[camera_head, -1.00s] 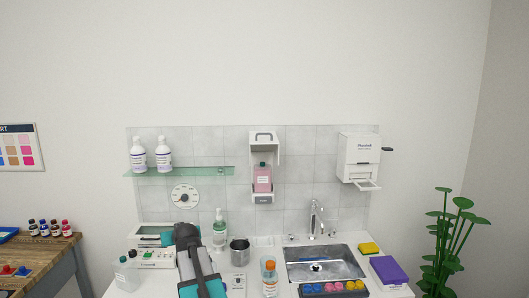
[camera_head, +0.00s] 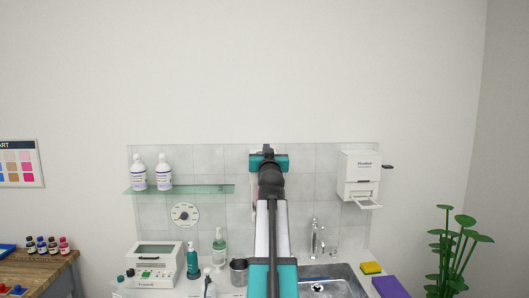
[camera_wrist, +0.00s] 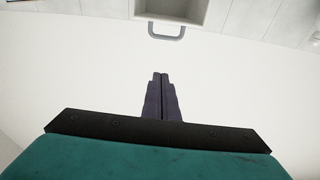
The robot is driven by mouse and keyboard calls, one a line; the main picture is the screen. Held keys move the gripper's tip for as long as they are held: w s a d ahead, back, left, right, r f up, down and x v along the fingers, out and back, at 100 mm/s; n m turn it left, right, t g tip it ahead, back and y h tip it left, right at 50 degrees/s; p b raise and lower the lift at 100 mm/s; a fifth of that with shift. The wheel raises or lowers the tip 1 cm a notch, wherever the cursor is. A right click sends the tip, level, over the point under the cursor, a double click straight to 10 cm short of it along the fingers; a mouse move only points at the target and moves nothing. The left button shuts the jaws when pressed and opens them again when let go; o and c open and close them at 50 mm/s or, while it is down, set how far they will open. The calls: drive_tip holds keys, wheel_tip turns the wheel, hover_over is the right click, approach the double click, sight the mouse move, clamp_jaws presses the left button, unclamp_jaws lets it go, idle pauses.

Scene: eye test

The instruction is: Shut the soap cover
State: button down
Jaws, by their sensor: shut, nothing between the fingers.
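The white soap cover (camera_wrist: 199,14) shows at the top of the wrist view as a hollow shell with a grey loop handle (camera_wrist: 166,37). My gripper (camera_wrist: 160,76) is shut and empty, its dark fingertips pointing towards the handle with a gap in the picture; I cannot tell the depth between them. In the head view my arm rises in front of the wall soap dispenser and hides nearly all of it, including the pink bottle and how far the cover stands open. The gripper's teal body is level with the dispenser's top.
A white towel dispenser (camera_head: 361,173) hangs to the right. A glass shelf (camera_head: 205,190) with two white bottles (camera_head: 151,172) is to the left. Below are a green pump bottle (camera_head: 219,248), a tap (camera_head: 315,238) and a sink (camera_head: 346,284). The wall above is clear.

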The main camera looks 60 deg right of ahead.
drive_tip(key=shift+w+d, duration=0.15)
drive_tip(key=shift+p+x, duration=2.35)
drive_tip(key=shift+x, duration=2.5)
drive_tip(key=shift+a+f, duration=0.15)
drive_tip(key=shift+f, duration=0.85)
drive_tip(key=shift+a+f, duration=0.15)
drive_tip(key=shift+f, duration=0.9)
drive_tip(key=shift+a, duration=0.1)
drive_tip(key=shift+f, duration=0.1)
drive_tip(key=b, duration=0.3)
drive_tip(key=shift+s+f, duration=0.3)
drive_tip(key=shift+f, duration=0.1)
